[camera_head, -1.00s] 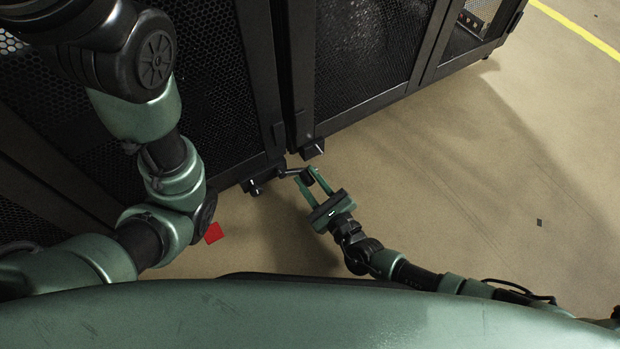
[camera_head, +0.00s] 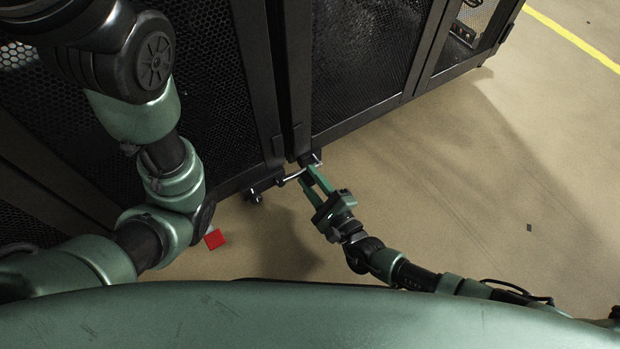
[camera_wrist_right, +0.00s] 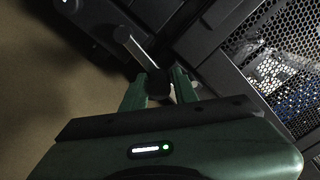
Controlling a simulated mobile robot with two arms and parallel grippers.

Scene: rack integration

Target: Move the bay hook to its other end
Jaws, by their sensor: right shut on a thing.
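The bay hook (camera_head: 291,177) is a thin bar low at the foot of the dark racks. It spans the gap between two small brackets at the rack corners. My right gripper (camera_head: 314,179) is at the hook's right end, close to the right bracket (camera_head: 309,160). In the right wrist view, my right gripper (camera_wrist_right: 158,84) is shut on the dark rounded end of the hook, and the hook's bar (camera_wrist_right: 133,45) runs up and left from it. Whether the hook's end touches the right bracket cannot be told. My left gripper is outside the view; only my left arm shows.
Dark mesh-door racks (camera_head: 365,60) fill the top and left. The left bracket (camera_head: 254,195) sits at the left rack's lower corner. A red square (camera_head: 215,239) lies on the floor near my left arm. The floor (camera_head: 450,190) to the right is open.

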